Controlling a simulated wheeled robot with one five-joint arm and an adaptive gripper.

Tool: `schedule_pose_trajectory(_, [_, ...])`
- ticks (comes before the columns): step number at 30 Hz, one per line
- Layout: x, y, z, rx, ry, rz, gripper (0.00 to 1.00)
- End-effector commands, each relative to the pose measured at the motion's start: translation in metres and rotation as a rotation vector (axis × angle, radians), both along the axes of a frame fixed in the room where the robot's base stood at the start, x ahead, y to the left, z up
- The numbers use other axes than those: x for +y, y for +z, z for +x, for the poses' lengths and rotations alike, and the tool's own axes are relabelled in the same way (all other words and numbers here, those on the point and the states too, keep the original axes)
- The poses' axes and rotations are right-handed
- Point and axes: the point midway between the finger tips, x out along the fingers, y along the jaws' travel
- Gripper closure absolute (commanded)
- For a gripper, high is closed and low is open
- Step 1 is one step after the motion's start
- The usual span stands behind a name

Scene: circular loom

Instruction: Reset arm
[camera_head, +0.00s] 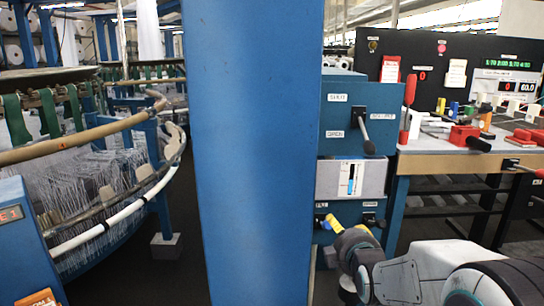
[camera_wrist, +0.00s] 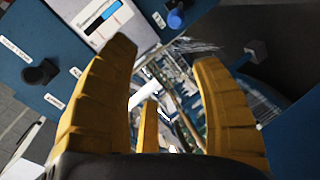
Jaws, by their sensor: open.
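My gripper (camera_head: 346,224) shows at the lower middle right in the head view, in front of the lower part of a blue cabinet (camera_head: 345,118). Its yellow fingers are spread apart. In the wrist view my gripper (camera_wrist: 164,55) is open, with nothing between the fingers. My white and grey arm reaches in from the lower right of the head view. The cabinet also shows at the left of the wrist view (camera_wrist: 35,40), with a dark knob (camera_wrist: 40,74) and a grey panel with a blue and white gauge (camera_wrist: 104,18).
A wide blue post (camera_head: 252,150) blocks the middle of the head view. The circular loom (camera_head: 95,180) with its curved rails stands at the left. A workbench (camera_head: 465,150) with red tools and small parts stands at the right. A black lever (camera_head: 364,133) sticks out from the cabinet.

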Motion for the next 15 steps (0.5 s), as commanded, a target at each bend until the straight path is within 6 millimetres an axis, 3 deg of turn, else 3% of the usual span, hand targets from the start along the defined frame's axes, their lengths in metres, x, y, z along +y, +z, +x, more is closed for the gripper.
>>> schedule_pose_trajectory(1, [0.0,0.03,-0.011,0.034,-0.015,0.046,0.41])
schedule_pose_trajectory(15, [0.0,0.125,-0.125,0.408,-0.252,0.462,0.41])
